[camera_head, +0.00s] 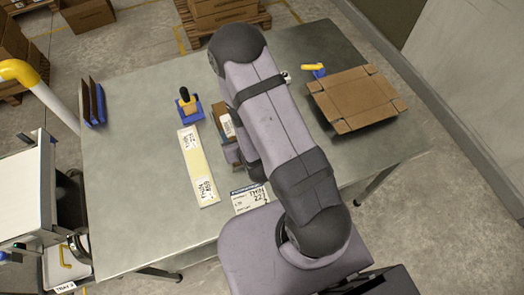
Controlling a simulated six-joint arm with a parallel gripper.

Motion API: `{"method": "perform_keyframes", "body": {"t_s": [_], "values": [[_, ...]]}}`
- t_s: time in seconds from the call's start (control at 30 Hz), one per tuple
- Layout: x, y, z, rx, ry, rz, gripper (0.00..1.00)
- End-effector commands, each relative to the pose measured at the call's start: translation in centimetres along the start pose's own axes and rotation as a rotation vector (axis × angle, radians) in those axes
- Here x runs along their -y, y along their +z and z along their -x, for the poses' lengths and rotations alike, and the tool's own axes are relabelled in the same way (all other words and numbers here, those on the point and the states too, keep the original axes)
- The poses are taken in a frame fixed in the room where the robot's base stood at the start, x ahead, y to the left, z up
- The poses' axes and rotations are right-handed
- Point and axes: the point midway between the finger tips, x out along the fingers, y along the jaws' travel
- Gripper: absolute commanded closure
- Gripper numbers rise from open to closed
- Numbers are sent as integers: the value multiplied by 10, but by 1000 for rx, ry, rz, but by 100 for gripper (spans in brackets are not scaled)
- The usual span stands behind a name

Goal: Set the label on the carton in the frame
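A brown carton (218,112) stands near the middle of the steel table, partly hidden behind my arm. A white printed label (228,125) shows on it; I cannot make out how it is seated. A pale yellow strip (196,168) lies left of the carton, with a white printed label near its far end (188,138) and another near its close end (206,190). I cannot make out a separate frame around the carton. My arm crosses over the table's middle, and my gripper is hidden by it.
A blue holder with a dark-handled tool (185,100) stands behind the strip. A printed card (249,199) lies at the near edge. An opened flat carton (357,97) and yellow-blue tool (314,70) lie right. Upright panels (93,102) stand left.

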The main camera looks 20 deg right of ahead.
Motion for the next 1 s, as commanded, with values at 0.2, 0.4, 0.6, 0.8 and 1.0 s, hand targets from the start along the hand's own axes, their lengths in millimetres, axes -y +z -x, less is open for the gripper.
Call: {"method": "perform_keyframes", "body": {"t_s": [0.2,0.4,0.6,0.8,1.0], "values": [[-1,-10,11,217,0,-13,43],[-4,-13,46,431,-5,-9,43],[-10,-14,103,646,-6,7,43],[-18,-13,166,827,-1,21,43],[-23,-11,207,935,4,30,43]]}}
